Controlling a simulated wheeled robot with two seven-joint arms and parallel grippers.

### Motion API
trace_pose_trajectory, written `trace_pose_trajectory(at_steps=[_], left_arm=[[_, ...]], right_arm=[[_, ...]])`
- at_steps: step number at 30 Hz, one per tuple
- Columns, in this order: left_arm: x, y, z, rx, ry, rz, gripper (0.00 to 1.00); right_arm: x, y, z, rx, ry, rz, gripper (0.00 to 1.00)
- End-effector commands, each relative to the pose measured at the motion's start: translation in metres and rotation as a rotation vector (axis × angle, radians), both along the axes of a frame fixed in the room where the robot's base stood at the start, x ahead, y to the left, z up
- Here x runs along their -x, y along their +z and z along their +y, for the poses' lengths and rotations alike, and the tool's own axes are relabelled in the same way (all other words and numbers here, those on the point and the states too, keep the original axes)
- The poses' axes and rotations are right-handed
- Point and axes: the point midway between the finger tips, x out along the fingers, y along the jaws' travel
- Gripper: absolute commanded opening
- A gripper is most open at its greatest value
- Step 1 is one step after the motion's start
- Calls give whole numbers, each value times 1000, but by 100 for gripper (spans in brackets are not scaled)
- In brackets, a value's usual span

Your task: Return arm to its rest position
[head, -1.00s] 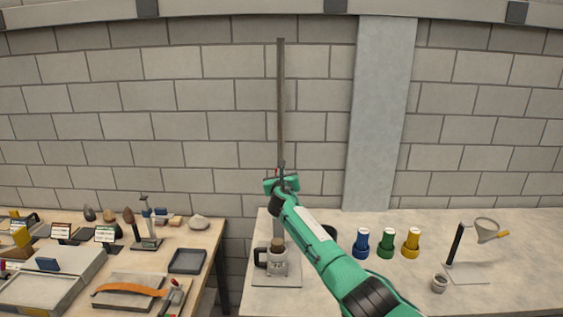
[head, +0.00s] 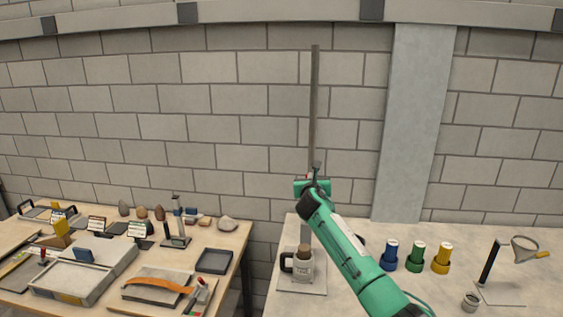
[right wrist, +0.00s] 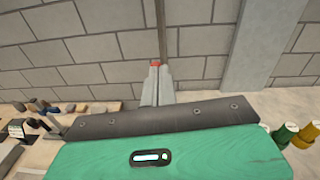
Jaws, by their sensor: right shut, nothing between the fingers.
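My right arm, green with dark joints, reaches up from the lower right in the head view. Its gripper (head: 314,172) is at the tall thin vertical post (head: 315,110), in front of it as seen from the head. In the right wrist view the gripper's grey fingers (right wrist: 158,86) are together, with nothing between them. A small red spot shows by the fingertips, near the post (right wrist: 161,35). Whether the fingers touch the post I cannot tell. My left gripper is in neither view.
Below the arm, a mug (head: 302,266) stands on the post's base plate (head: 316,284). Blue (head: 389,256), green (head: 415,257) and yellow (head: 441,258) bottles and a funnel stand (head: 490,262) are to the right. A left table holds a sand tray (head: 72,280), stones and a black tray (head: 214,261).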

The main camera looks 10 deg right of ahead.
Motion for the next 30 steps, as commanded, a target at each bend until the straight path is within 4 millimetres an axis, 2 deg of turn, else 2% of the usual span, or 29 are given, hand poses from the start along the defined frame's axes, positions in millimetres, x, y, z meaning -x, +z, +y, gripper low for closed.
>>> trace_pose_trajectory(at_steps=[1, 5, 8, 15, 20, 24, 30], left_arm=[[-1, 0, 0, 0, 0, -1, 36], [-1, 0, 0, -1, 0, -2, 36], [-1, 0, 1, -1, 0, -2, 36], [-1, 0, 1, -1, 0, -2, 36], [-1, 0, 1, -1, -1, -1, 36], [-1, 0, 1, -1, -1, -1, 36], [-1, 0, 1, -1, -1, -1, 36]], right_arm=[[10, -22, 2, -68, -6, 15, 0], [46, -80, 8, -330, -44, 47, 0], [80, -125, 11, -550, -95, 74, 0], [176, -215, 13, -1047, -277, 130, 0], [248, -261, 11, -1352, -445, 152, 0], [317, -292, 8, -1595, -622, 155, 0], [418, -319, 3, -1897, -916, 127, 0]])
